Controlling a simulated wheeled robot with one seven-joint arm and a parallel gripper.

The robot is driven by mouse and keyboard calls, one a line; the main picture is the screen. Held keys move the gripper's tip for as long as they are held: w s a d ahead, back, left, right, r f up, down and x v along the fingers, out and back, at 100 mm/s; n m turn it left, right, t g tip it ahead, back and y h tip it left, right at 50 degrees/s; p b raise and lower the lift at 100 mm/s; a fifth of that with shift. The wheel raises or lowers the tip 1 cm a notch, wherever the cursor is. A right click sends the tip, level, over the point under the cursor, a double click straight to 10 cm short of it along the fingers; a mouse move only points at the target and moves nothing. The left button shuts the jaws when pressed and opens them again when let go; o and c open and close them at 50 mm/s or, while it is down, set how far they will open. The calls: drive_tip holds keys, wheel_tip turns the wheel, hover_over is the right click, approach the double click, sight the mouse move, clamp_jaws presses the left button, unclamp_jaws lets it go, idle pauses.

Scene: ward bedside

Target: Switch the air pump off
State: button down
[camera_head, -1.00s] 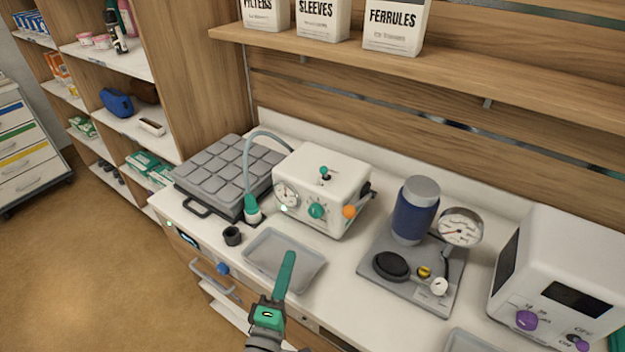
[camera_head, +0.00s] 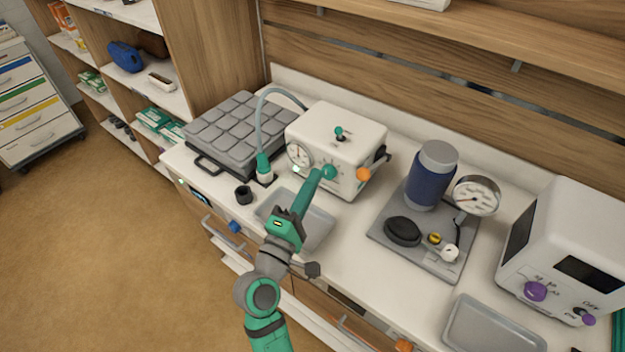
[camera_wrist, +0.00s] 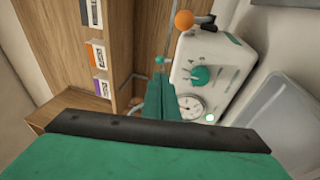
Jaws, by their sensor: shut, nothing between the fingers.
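The air pump (camera_head: 335,140) appears to be the white box on the counter, joined by a grey hose to the grey cell pad. Its front has a round gauge (camera_head: 297,157), a teal dial (camera_head: 330,171) and a lit green lamp (camera_wrist: 210,118). In the wrist view my gripper (camera_wrist: 157,78) appears beside the dial (camera_wrist: 200,76), partly covering the front.
A grey tray (camera_head: 318,236) lies under my gripper, with a small black cup (camera_head: 244,195) to its left. The grey cell pad (camera_head: 235,130) is left of the pump. A plate with a blue cylinder (camera_head: 431,175) and gauge, and another white device (camera_head: 565,250), stand right.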

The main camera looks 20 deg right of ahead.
sight(337, 134)
drive_tip(key=x, duration=1.1)
drive_tip(key=shift+f, duration=0.1)
drive_tip(key=shift+d, duration=0.1)
